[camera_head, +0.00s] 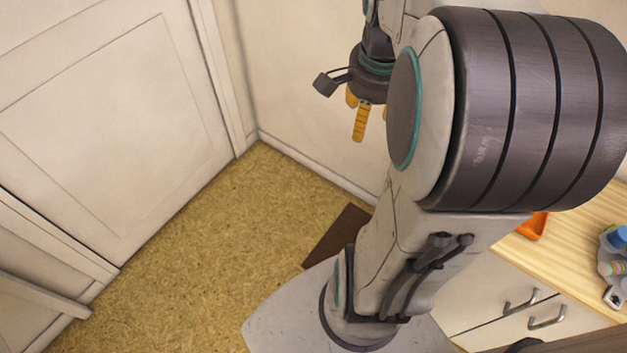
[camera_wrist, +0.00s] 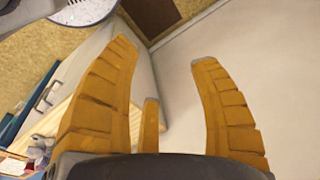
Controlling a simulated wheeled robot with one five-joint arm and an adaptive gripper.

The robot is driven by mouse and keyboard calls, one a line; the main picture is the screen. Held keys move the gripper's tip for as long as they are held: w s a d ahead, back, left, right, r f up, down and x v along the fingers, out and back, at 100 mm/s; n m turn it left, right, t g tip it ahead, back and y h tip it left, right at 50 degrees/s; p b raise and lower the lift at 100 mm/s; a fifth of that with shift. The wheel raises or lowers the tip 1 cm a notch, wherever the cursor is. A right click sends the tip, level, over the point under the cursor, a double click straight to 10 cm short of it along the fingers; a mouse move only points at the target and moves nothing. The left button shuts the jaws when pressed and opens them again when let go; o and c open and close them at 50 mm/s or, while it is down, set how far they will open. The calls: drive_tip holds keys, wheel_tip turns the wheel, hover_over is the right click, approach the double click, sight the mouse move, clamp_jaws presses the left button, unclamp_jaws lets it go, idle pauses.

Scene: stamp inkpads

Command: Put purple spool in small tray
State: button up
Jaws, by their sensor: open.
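My gripper (camera_head: 366,112) hangs in the air near the wall, left of my large arm joint, in the head view. In the wrist view my gripper (camera_wrist: 165,75) shows its orange fingers spread apart with nothing between them. An orange tray-like object (camera_head: 533,226) sits on the wooden counter at the right, partly hidden by my arm; I cannot tell whether it is the small tray. I cannot make out a purple spool in either view.
The wooden counter (camera_head: 585,220) is at the right, above drawers with metal handles. A blue-topped item (camera_head: 616,237) and other small things stand at its right edge. A white door (camera_head: 110,120) and open cork-like floor (camera_head: 200,240) lie to the left. A brown mat (camera_head: 338,235) lies by the wall.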

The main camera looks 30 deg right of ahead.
drive_tip(key=s+a+f+n, duration=0.1)
drive_tip(key=s+a+n, duration=0.2)
drive_tip(key=a+n, duration=0.5)
drive_tip(key=s+a+f+n+t+y, duration=0.1)
drive_tip(key=s+a+n, duration=0.1)
drive_tip(key=a+n, duration=0.5)
drive_tip(key=shift+s+a+f+n+t, duration=0.15)
drive_tip(key=shift+s+a+n+t, duration=0.2)
drive_tip(key=shift+n, duration=0.85)
